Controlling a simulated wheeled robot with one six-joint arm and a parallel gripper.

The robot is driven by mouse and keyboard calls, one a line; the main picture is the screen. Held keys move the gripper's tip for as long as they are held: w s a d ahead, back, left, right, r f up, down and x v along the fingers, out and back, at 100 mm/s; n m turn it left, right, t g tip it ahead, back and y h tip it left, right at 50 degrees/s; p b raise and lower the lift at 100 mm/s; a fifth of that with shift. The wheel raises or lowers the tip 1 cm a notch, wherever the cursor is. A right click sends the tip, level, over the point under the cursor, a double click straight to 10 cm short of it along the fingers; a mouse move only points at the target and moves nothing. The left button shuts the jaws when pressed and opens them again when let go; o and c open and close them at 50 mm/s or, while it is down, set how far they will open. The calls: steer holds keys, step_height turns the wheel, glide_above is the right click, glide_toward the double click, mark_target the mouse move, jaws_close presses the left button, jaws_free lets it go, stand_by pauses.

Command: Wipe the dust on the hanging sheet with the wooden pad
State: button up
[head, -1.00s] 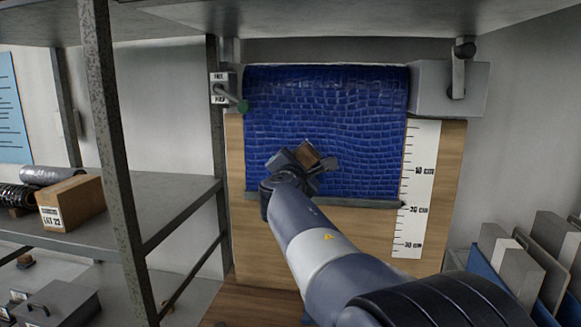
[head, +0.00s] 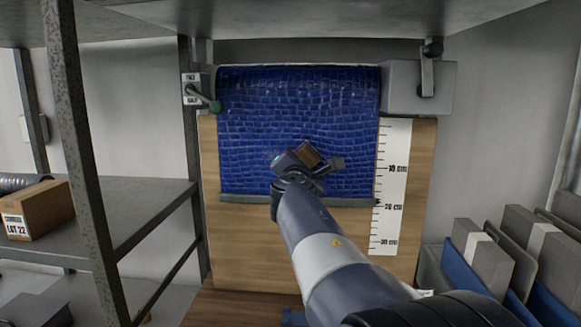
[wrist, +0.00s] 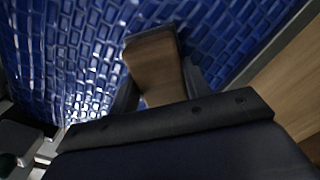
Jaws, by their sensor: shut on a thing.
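The hanging sheet (head: 270,110) is glossy blue with a crocodile-like pattern and hangs in front of a wooden board. A grey bar (head: 235,201) runs along its lower edge. My gripper (head: 311,160) is in front of the sheet's lower right part, shut on the brown wooden pad (head: 310,153). In the wrist view the pad (wrist: 154,62) sits tilted between the two dark fingers, with the blue sheet (wrist: 70,45) behind it. I cannot tell whether the pad touches the sheet. Dust is not clearly distinguishable from the shine.
A white centimetre scale (head: 391,185) stands right of the sheet. A grey box with a crank (head: 418,88) is at upper right, and a green-knobbed lever (head: 205,98) at upper left. Shelves with a carton (head: 38,210) stand left; upright panels (head: 490,255) stand lower right.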

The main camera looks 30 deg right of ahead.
mark_target(263, 160)
steer(key=shift+s+d, duration=0.6)
steer(key=shift+d, duration=0.3)
steer(key=shift+s+d, duration=0.6)
steer(key=shift+d, duration=0.3)
steer(key=shift+w+a, duration=0.1)
steer(key=shift+w+a+b, duration=0.25)
steer(key=shift+w+a, duration=1)
steer(key=shift+a, duration=0.6)
steer(key=shift+w+a+b, duration=0.2)
steer(key=shift+w+a, duration=1.05)
steer(key=shift+a, duration=0.6)
steer(key=shift+w+a+b, duration=0.25)
steer(key=shift+w+a, duration=1)
steer(key=shift+a, duration=0.6)
steer(key=shift+b+v, duration=0.8)
steer(key=shift+v, duration=2.15)
steer(key=shift+v, duration=1.5)
